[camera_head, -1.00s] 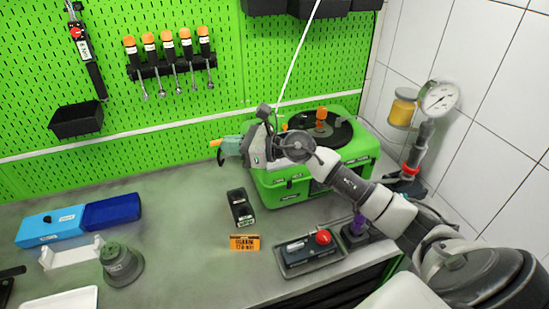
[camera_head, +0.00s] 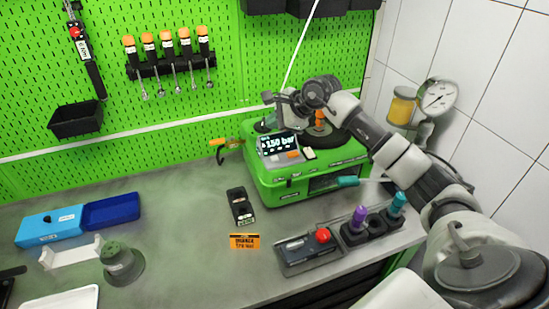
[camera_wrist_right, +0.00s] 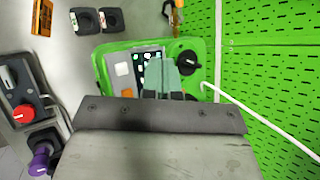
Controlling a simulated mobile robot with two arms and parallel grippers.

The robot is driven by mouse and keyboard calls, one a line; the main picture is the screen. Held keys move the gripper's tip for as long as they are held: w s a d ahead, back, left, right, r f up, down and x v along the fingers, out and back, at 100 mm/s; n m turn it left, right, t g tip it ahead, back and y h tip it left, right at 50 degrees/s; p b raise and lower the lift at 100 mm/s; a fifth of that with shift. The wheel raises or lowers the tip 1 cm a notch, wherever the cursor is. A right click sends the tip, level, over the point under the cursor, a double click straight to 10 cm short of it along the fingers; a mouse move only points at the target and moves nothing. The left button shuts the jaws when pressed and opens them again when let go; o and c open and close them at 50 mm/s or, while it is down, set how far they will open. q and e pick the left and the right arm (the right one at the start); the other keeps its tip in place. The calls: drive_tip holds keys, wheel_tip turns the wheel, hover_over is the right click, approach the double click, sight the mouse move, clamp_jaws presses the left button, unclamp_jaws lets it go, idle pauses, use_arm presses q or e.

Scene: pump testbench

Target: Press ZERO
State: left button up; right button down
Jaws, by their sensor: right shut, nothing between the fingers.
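The green pump unit (camera_head: 268,188) stands at the back right of the bench. Its tilted display (camera_head: 279,143) reads "150 bar". An orange key (camera_head: 293,155) and a pale key (camera_head: 309,154) sit by the display; I cannot read a ZERO label on either. In the right wrist view the pale key (camera_wrist_right: 122,68) and orange key (camera_wrist_right: 125,88) show left of the fingers. My right gripper (camera_wrist_right: 162,75) is shut and empty, its teal fingers covering part of the display in that view. In the head view its wrist hangs above the unit. Contact cannot be told. My left gripper is out of view.
A grey box with a red button (camera_head: 322,235) and a holder with purple (camera_head: 359,216) and teal pieces stand at the front right. A pressure gauge (camera_head: 437,97) is on the right. An orange sign (camera_head: 244,241) and a black block (camera_head: 240,205) lie left.

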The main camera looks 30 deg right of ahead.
wheel_tip(320, 180, down, 8)
drive_tip(key=b, duration=0.3)
drive_tip(key=shift+r+b, duration=0.25)
drive_tip(key=shift+b, duration=0.05)
drive_tip(key=shift+f+b, duration=0.6)
drive_tip(key=shift+f, duration=0.05)
idle(1.2)
drive_tip(key=shift+f+b, duration=0.35)
drive_tip(key=shift+b, duration=0.2)
drive_tip(key=shift+f+b, duration=0.5)
drive_tip(key=shift+b, duration=0.1)
idle(0.4)
idle(0.4)
drive_tip(key=shift+r+p, duration=0.35)
drive_tip(key=shift+r, duration=0.55)
drive_tip(key=shift+r+p, duration=1.25)
drive_tip(key=shift+r, duration=1.25)
